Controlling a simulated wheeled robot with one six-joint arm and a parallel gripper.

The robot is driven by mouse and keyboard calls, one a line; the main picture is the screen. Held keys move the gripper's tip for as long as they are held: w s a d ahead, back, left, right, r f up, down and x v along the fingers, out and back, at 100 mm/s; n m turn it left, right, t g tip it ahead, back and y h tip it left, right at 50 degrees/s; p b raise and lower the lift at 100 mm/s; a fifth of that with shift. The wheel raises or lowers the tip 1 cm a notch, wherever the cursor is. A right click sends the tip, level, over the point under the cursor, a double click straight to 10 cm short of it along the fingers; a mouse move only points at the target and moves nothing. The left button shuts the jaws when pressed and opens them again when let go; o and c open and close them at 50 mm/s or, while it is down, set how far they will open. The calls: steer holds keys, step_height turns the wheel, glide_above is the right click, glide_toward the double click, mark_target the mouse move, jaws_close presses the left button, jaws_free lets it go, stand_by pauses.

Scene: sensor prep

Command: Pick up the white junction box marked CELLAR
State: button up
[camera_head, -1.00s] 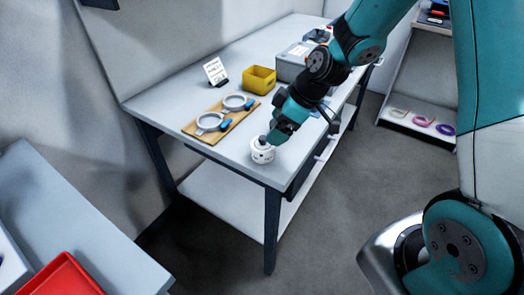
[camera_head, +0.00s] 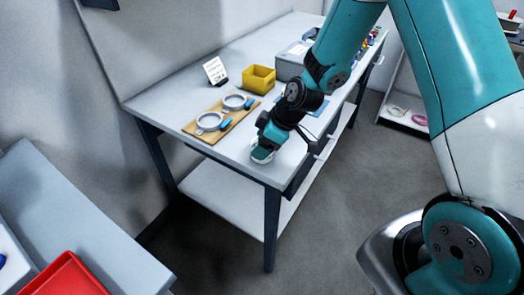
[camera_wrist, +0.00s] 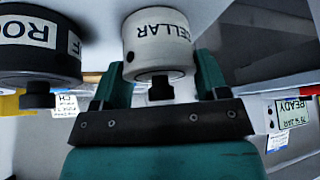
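The white junction box marked CELLAR (camera_wrist: 158,40) is large in the wrist view, with a dark stub on its near end. It sits between the two teal fingers of my gripper (camera_wrist: 160,80), which are spread to either side of it. I cannot see clear contact on both sides. In the head view my gripper (camera_head: 263,150) is down at the near corner of the workbench (camera_head: 240,160). It covers most of the white box (camera_head: 262,159).
A black junction box (camera_wrist: 38,48), with ROO readable, is close to the left in the wrist view. On the bench are a wooden board (camera_head: 208,134) with two ring-shaped parts, a yellow bin (camera_head: 259,80), a sign card (camera_head: 215,70) and a grey case (camera_head: 290,66).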

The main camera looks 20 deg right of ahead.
steer(key=c, duration=0.3)
steer(key=shift+c, duration=0.2)
step_height(320, 180, up, 20)
stand_by(0.3)
steer(key=o, duration=0.3)
steer(key=shift+c, duration=0.7)
